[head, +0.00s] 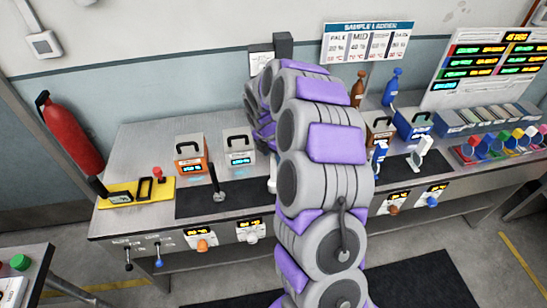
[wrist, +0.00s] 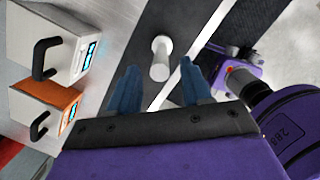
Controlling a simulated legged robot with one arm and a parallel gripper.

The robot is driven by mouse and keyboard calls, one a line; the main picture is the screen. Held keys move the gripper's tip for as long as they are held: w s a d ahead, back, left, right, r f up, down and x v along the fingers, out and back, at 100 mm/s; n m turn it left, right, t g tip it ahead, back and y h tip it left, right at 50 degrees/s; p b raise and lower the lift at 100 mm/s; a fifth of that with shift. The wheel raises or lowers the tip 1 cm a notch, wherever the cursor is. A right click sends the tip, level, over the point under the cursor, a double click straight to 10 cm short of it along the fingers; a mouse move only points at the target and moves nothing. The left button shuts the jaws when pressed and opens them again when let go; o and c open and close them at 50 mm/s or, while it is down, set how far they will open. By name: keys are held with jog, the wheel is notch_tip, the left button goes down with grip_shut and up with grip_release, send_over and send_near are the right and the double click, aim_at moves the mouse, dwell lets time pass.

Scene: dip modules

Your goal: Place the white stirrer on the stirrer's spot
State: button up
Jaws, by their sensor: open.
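In the head view the white piece (head: 272,185) is mostly hidden behind my arm, and my gripper is hidden too. I cannot tell which place is the stirrer's spot. A yellow tray (head: 163,197) lies at the bench's left end, holding dark items.
An orange box (head: 190,155) and a white box (head: 239,147) with handles stand behind the mat. A dark-handled tool (head: 216,185) stands on the mat. A blue tool (head: 380,158) and another white tool (head: 423,150) stand right of my arm. Knobs line the bench front.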

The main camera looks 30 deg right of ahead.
jog(key=s+a+r+m, duration=0.2)
jog(key=s+a+r, duration=0.2)
jog(key=r, duration=0.2)
jog(key=s+a+r+m, duration=0.3)
jog(key=s+r, duration=0.1)
jog(key=r, duration=0.3)
jog(key=s+a+r+m+g, duration=0.1)
jog(key=s+a+m, duration=0.2)
jog(key=s+m, duration=0.3)
jog(key=s+a+r+m+y, duration=0.1)
jog(key=s+a+m, duration=0.2)
jog(key=s, duration=1.2)
jog(key=s+a+m+g+y, duration=0.1)
jog(key=s+a+m, duration=0.2)
jog(key=s+m, duration=0.6)
jog(key=shift+s+r+g+p, duration=0.3)
jog(key=shift+s+r+p, duration=0.1)
jog(key=shift+s, duration=0.45)
